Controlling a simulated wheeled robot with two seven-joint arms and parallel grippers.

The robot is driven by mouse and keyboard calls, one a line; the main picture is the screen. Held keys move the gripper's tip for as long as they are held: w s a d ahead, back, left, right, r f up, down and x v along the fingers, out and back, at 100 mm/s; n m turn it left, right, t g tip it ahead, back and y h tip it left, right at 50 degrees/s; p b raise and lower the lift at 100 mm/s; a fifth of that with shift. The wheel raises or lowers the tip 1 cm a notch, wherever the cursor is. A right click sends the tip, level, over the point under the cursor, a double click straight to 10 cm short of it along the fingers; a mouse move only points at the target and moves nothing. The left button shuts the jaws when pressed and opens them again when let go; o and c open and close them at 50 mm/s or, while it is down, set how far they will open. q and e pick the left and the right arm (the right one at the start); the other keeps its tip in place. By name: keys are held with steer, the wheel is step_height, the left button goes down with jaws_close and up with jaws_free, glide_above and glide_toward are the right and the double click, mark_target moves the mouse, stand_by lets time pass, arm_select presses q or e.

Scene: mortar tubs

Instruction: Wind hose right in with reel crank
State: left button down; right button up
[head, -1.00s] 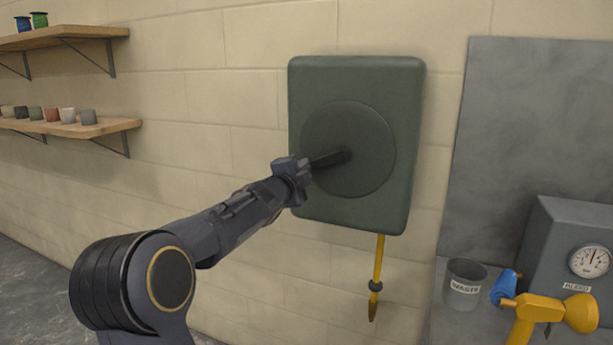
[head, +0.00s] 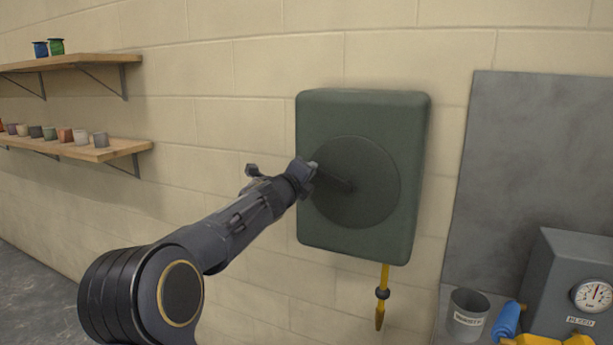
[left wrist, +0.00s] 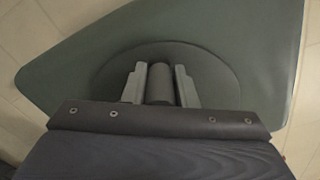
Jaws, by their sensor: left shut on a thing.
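The hose reel (head: 365,115) is a dark green box on the wall with a round dark disc on its front. Its crank arm (head: 338,180) runs from the disc's middle up and left to my left gripper (head: 308,172). In the left wrist view my left gripper (left wrist: 160,85) is shut on the dark crank handle (left wrist: 160,84), one finger on each side. A short length of yellow hose (head: 385,275) hangs below the reel, with a dark collar and a yellow tip. My right gripper is in neither view.
Two wooden shelves (head: 95,152) with spools and small pots are on the wall at left. At lower right are a grey waste tub (head: 467,315), a grey box with a gauge (head: 592,296), and a blue and yellow tool (head: 508,320).

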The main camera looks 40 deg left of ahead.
arm_select(q)
steer(key=shift+d+r, duration=0.15)
steer(key=shift+r, duration=0.45)
steer(key=c, duration=1.2)
jaws_free()
steer(key=shift+w+d, duration=0.1)
steer(key=shift+d, duration=0.05)
steer(key=shift+s, duration=0.3)
steer(key=v, duration=0.7)
steer(key=shift+b, duration=0.4)
